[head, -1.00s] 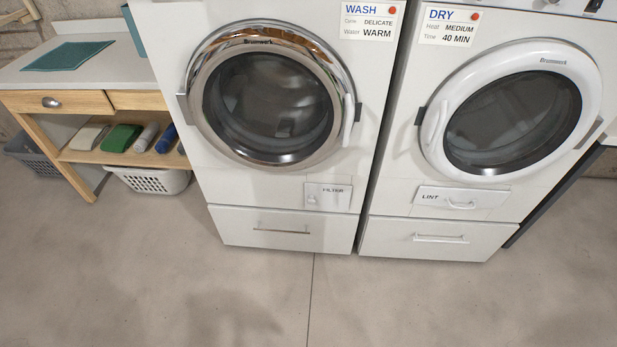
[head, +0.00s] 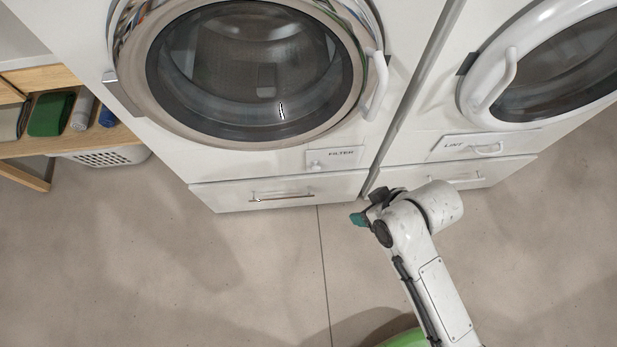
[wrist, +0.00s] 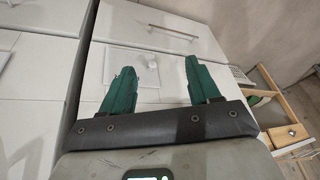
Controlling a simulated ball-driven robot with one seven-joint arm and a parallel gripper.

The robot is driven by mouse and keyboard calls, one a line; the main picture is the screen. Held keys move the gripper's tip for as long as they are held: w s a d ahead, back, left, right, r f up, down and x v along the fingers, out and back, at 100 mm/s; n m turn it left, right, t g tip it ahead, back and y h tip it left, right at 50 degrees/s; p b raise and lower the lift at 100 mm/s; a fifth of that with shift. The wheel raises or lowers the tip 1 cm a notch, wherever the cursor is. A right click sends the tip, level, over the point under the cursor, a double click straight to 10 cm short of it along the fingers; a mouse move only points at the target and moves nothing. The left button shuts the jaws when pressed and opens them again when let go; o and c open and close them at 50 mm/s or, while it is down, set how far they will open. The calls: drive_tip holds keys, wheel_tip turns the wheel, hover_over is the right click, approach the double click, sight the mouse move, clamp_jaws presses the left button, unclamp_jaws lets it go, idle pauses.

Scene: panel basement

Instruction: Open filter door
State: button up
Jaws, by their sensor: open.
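The filter door (head: 345,156) is a small white panel marked FILTER, low on the front of the washer (head: 240,165). It looks shut, flush with the front. Its small white knob (head: 316,166) is at its left side. In the wrist view, which looks turned over, the door (wrist: 118,63) and knob (wrist: 151,61) show ahead, partly behind the fingers. My gripper (wrist: 158,66) is open, its two green fingers apart and empty, with the knob between them in the picture. In the head view my gripper (head: 358,218) is in front of and below the door, apart from it.
A drawer with a bar handle (head: 282,196) is under the filter door. The dryer (head: 480,150) with its lint panel (head: 490,144) stands at the right. A wooden shelf unit (head: 20,150) and a white basket (head: 105,156) are at the left. The floor (head: 240,270) in front is clear.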

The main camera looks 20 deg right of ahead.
sight(316, 170)
drive_tip(key=w+a+f+n+t+y+b, duration=0.35)
drive_tip(key=w+a+f+t+b, duration=0.65)
drive_tip(key=w+a, duration=0.35)
drive_tip(key=s+d+f+m+t+h+b, duration=0.1)
drive_tip(key=d+f+m+t+h+b, duration=0.2)
drive_tip(key=f+h, duration=0.35)
drive_tip(key=d+f+m+h+b, duration=0.3)
drive_tip(key=d+f+m+h, duration=0.15)
drive_tip(key=f, duration=0.25)
drive_tip(key=shift+n, duration=0.3)
drive_tip(key=b+x, duration=0.2)
drive_tip(key=x, duration=0.7)
drive_tip(key=shift+w+d+r+b, duration=0.15)
drive_tip(key=shift+w+b, duration=0.1)
drive_tip(key=shift+b, duration=0.15)
clamp_jaws()
